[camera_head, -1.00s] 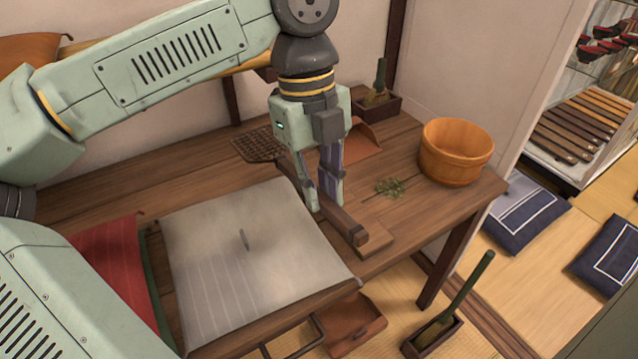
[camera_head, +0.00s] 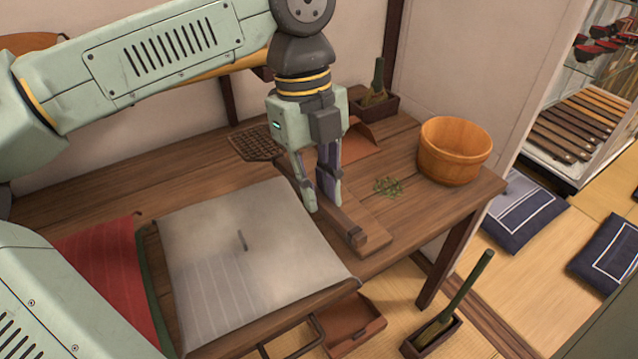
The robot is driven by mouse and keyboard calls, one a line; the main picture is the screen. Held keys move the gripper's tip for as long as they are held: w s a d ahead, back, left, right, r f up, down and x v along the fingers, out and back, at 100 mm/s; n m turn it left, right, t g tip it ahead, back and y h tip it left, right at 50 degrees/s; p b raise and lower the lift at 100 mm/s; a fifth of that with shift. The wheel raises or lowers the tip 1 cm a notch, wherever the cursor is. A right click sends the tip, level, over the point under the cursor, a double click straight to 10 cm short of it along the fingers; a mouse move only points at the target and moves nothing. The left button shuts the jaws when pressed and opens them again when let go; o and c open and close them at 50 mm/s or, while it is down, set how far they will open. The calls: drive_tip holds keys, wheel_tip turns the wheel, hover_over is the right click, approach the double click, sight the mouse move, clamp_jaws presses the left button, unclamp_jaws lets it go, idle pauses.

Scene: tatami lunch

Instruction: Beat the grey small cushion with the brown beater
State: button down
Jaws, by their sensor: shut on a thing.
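The grey small cushion (camera_head: 215,225) lies flat on the wooden table, left of my gripper, with faint pale stripes and a small dark mark near its middle. The brown beater has a woven head (camera_head: 255,144) behind my gripper and a thick brown handle (camera_head: 345,226) running toward the front right. My gripper (camera_head: 323,203) points down and is shut on the beater handle, to the right of the cushion. The fingers hide part of the handle. The handle's end lies over or just above a flat wooden board (camera_head: 376,240); I cannot tell if they touch.
A wooden tub (camera_head: 454,151), green leaves (camera_head: 388,186) and a brown dustpan (camera_head: 362,140) are on the table's right side. A red cloth or cushion (camera_head: 105,265) lies at left. A brush in a box (camera_head: 433,335) stands below the table. Dark floor cushions (camera_head: 520,215) lie at right.

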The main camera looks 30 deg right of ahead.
drive_tip(key=shift+g, duration=0.9)
drive_tip(key=f+b, duration=0.1)
drive_tip(key=f, duration=0.1)
drive_tip(key=f+b, duration=0.1)
drive_tip(key=f, duration=0.2)
drive_tip(key=w+f+b, duration=0.1)
drive_tip(key=f, duration=0.2)
drive_tip(key=shift+w+b, duration=0.1)
drive_tip(key=shift+b, duration=0.2)
drive_tip(key=r+p, duration=0.2)
drive_tip(key=r, duration=0.1)
drive_tip(key=s+r+t+p, duration=0.1)
drive_tip(key=r+p, duration=0.1)
drive_tip(key=r, duration=0.1)
drive_tip(key=r+t+p, duration=0.1)
drive_tip(key=r+p, duration=0.1)
drive_tip(key=r, duration=0.1)
drive_tip(key=shift+s+r, duration=0.25)
drive_tip(key=shift+r, duration=0.15)
drive_tip(key=shift+f, duration=0.15)
